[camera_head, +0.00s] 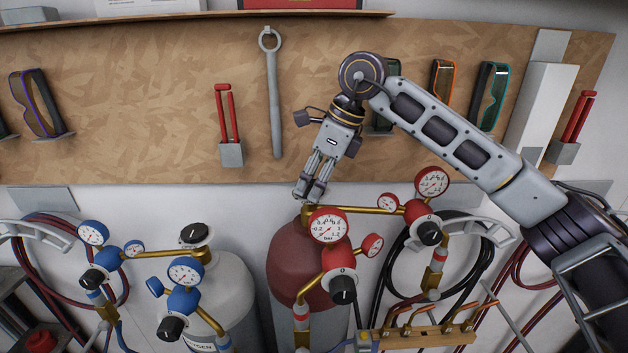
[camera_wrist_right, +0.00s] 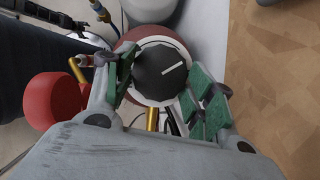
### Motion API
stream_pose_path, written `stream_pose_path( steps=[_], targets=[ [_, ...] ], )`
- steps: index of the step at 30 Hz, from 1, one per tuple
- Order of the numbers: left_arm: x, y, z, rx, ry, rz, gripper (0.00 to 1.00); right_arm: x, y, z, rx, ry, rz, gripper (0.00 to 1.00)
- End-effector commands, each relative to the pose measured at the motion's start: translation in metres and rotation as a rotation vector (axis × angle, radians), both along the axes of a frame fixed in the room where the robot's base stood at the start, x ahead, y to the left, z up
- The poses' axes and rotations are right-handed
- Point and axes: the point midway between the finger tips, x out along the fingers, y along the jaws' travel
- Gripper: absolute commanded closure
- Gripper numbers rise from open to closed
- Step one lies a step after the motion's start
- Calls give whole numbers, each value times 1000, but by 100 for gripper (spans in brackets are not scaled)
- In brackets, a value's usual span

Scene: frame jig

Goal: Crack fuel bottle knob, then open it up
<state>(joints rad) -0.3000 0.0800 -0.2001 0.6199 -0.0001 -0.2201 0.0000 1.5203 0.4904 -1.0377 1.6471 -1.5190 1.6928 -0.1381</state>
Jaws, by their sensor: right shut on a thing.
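The dark red fuel bottle (camera_head: 290,265) stands in the middle of the head view, behind gauges. Its black knob (camera_wrist_right: 160,75) shows in the right wrist view, round with a white pointer line on top and a pale ring around it. My right gripper (camera_head: 309,190) comes down over the bottle top and is shut on the knob; its fingers hide the knob in the head view. In the wrist view the green finger pads of the right gripper (camera_wrist_right: 166,92) sit on either side of the knob. My left gripper is not in view.
A red regulator with a gauge (camera_head: 328,225) is close in front of the bottle top. Another red gauge (camera_head: 432,182) is at the right. A grey oxygen bottle (camera_head: 230,285) with blue gauges stands left. The wooden tool board (camera_head: 180,120) is behind.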

Motion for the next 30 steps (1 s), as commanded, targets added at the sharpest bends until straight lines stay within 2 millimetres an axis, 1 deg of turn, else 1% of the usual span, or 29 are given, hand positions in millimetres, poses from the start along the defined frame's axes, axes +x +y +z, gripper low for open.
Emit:
stream_pose_path(
  steps=[13, 14, 18, 30],
  targets=[
    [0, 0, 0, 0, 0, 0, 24, 0, 0, 0, 0, 0, 10, 69],
    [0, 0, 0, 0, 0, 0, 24, 0, 0, 0, 0, 1, 9, 42],
    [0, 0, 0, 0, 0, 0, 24, 0, 0, 0, 0, 1, 9, 24],
    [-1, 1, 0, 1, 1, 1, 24, 0, -1, 1, 0, 0, 9, 24]
  ],
)
